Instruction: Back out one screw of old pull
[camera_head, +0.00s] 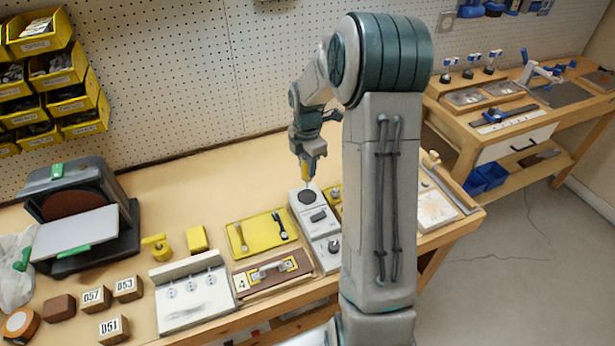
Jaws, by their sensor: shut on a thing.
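The old pull (271,269) appears to be the grey handle on a brown wooden panel (296,265), which lies beside a card marked 4 near the bench's front edge. Its screws are too small to make out. My gripper (308,164) points down over a grey device (319,228) with a round black pad, behind and to the right of the panel. It is shut on a slim yellow tool, probably a screwdriver. The tool's lower end is just above or at the pad; I cannot tell whether it touches.
A yellow tray (249,229) with small handles lies behind the panel. A white fixture (193,293) stands to the left, with numbered blocks (114,328) and a sander (85,215) farther left. My arm hides part of the bench at right.

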